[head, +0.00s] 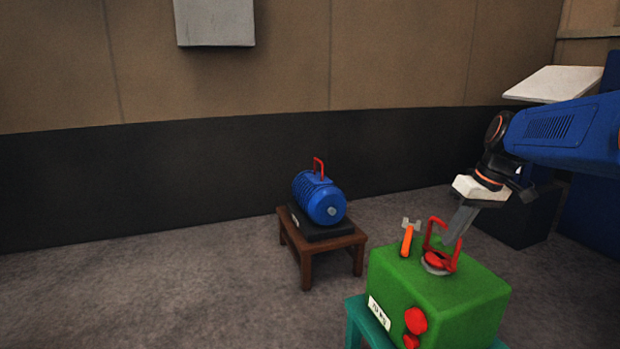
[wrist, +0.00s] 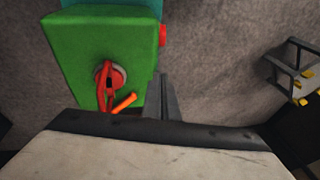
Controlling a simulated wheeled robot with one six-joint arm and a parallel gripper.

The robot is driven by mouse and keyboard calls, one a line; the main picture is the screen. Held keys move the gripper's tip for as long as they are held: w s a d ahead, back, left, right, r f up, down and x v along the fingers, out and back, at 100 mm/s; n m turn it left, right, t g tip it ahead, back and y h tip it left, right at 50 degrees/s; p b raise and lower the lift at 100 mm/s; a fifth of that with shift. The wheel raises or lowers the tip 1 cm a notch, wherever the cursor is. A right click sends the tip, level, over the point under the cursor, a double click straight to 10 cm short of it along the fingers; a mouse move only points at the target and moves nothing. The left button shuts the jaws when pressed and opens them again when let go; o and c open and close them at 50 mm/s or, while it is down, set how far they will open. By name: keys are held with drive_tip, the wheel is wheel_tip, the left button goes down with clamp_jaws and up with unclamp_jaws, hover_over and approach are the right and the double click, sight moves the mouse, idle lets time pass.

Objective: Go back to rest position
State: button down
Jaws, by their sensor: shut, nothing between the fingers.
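My gripper (head: 447,240) is shut and empty, its dark fingers pointing down just above the green block. In the wrist view its fingers (wrist: 163,82) show to the right of the red handle. The green block (head: 440,299) with a white label sits on a teal stand (head: 354,335). A red handle (head: 432,222) stands up on its top, and in the head view the fingers overlap it; I cannot tell whether they touch. An orange-handled tool (head: 407,241) is beside the handle. The block also shows in the wrist view (wrist: 75,65).
A blue motor (head: 320,198) with a red handle stands on a small brown table (head: 317,247) to the left. A grey box (head: 214,22) hangs on the wall. A white slanted panel (head: 553,84) is at the right. The floor at left is clear.

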drive_tip(key=s+a+f+m+t+h, duration=0.1)
drive_tip(key=s+f, duration=0.4)
drive_tip(key=s, duration=0.7)
drive_tip(key=s+a+f+m+t+h, duration=0.1)
drive_tip(key=s+f, duration=0.5)
drive_tip(key=s, duration=0.6)
drive_tip(key=shift+a+m+t+h, duration=0.4)
drive_tip(key=shift+a+m+t, duration=0.15)
drive_tip(key=shift+a, duration=0.7)
